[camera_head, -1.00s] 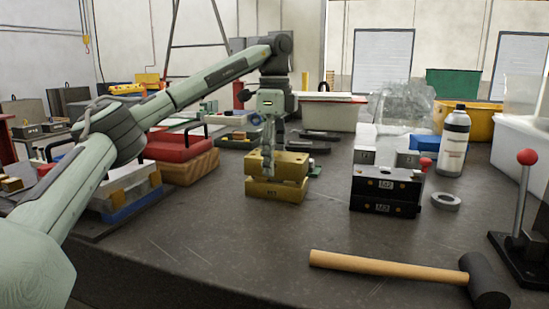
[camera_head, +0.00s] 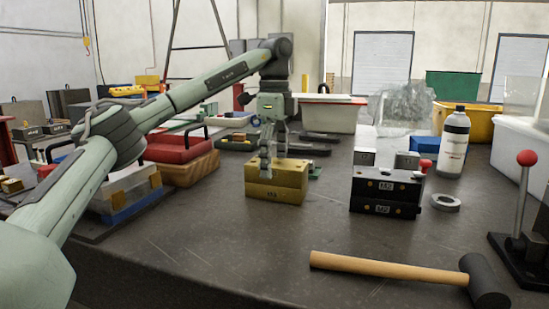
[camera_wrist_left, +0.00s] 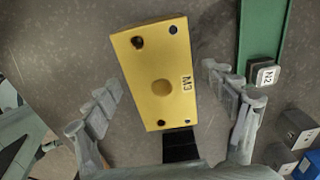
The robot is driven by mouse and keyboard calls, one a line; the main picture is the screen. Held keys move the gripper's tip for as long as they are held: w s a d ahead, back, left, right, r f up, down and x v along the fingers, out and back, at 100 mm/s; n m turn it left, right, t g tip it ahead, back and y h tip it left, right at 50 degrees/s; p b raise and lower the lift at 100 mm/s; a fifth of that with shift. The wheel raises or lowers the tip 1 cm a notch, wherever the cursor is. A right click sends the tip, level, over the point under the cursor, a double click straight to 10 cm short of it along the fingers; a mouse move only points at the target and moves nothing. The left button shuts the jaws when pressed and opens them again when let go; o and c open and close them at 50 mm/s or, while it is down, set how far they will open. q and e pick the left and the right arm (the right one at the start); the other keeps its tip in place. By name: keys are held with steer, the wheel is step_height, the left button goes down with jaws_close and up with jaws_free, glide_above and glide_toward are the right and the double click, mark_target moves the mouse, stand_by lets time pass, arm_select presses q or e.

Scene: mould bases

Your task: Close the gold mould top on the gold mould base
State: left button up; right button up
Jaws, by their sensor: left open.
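The gold mould top (camera_head: 287,172) sits flat on the gold mould base (camera_head: 275,193) in the middle of the bench in the head view. Their edges look lined up and I see no clear gap between them. From above, the left wrist view shows the yellow face of the mould top (camera_wrist_left: 162,85), marked M3, with holes near its corners and a round dimple. It hides the base there. My left gripper (camera_head: 267,160) is above and around the mould top, with its fingers spread on either side and apart from it (camera_wrist_left: 163,88). My right gripper is not in view.
A black mould block (camera_head: 386,190) marked M2 stands to the right, with a grey ring (camera_head: 446,202) beside it. A mallet (camera_head: 400,270) lies in front. A wooden block (camera_head: 190,170) with a red case on it stands left.

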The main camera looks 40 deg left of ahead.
arm_select(q)
step_height(320, 180, up, 12)
steer(key=shift+r, duration=0.15)
stand_by(0.3)
